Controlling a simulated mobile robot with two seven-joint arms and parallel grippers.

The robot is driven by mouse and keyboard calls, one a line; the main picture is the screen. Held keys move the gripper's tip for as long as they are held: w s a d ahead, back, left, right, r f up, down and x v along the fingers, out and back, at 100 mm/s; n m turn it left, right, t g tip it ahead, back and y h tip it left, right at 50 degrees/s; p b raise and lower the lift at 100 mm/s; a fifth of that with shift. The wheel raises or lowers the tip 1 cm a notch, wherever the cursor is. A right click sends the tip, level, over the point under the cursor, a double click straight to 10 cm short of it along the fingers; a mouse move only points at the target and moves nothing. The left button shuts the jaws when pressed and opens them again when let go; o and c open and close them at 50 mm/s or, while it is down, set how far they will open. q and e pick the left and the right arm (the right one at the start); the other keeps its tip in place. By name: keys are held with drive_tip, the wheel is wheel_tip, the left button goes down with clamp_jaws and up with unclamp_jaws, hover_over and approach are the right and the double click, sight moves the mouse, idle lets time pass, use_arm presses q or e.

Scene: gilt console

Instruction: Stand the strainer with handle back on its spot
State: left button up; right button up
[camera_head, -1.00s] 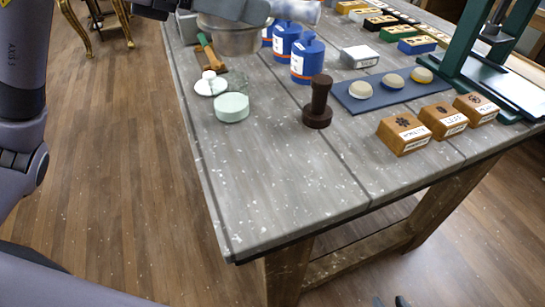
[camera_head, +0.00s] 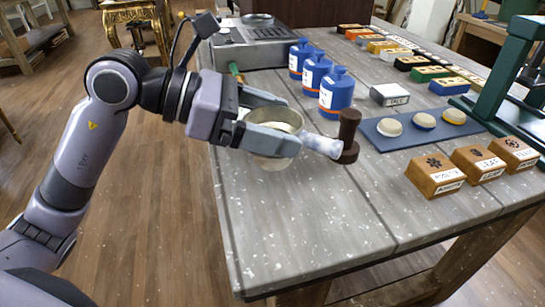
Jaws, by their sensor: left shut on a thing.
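The strainer is a metallic bowl (camera_head: 272,146) with a pale, whitish handle (camera_head: 322,146) pointing right. My left gripper (camera_head: 288,118) is shut on the bowl, one finger along its far side and one across its near side. The strainer appears held above the grey worktable (camera_head: 330,215), near its left edge. The handle's end overlaps a dark brown turned-wood tool (camera_head: 348,137) in the picture; I cannot tell whether they touch. My right gripper is not in view.
Blue bottles (camera_head: 337,94) stand behind the strainer. A grey machine (camera_head: 255,42) is at the back left. A blue mat (camera_head: 398,136) with round pieces and wooden labelled blocks (camera_head: 434,175) lie right. The table's front is clear. A gilt console (camera_head: 132,14) stands at the far left.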

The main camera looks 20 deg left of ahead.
use_arm(q)
drive_tip(key=shift+f+b, duration=0.3)
drive_tip(key=shift+f, duration=2.65)
drive_tip(key=shift+f, duration=0.15)
drive_tip(key=o, duration=0.9)
drive_tip(key=b+v, duration=0.1)
drive_tip(key=v, duration=1.1)
drive_tip(key=shift+b, duration=0.4)
